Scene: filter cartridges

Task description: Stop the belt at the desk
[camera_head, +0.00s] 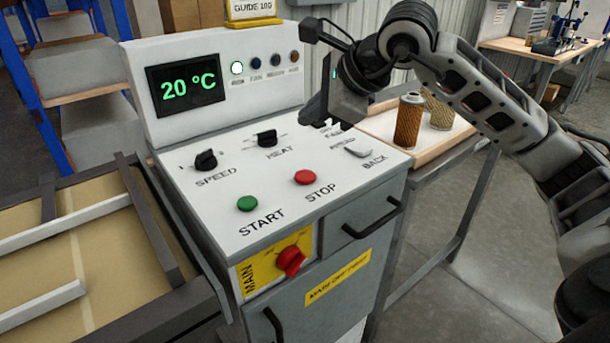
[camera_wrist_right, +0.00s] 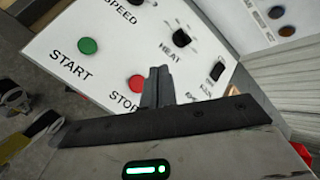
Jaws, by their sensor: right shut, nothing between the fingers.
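The control desk (camera_head: 220,165) has a sloped white panel. The red STOP button (camera_head: 305,178) is right of the green START button (camera_head: 247,203). My right gripper (camera_head: 322,118) is shut and empty, held above the panel behind the STOP button and apart from it. In the right wrist view its closed fingers (camera_wrist_right: 157,78) appear just beside the red STOP button (camera_wrist_right: 137,83) and cover part of its label; the green START button (camera_wrist_right: 88,45) is clear. The belt (camera_head: 75,250) lies left of the desk; the picture does not show whether it runs. My left gripper is not in view.
The SPEED knob (camera_head: 205,160), HEAT knob (camera_head: 267,138) and a pale switch (camera_head: 357,152) marked BACK sit on the panel. A red MAIN switch (camera_head: 290,261) is on the front. The display (camera_head: 187,85) reads 20 °C. Filter cartridges (camera_head: 408,120) stand on a side table at right.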

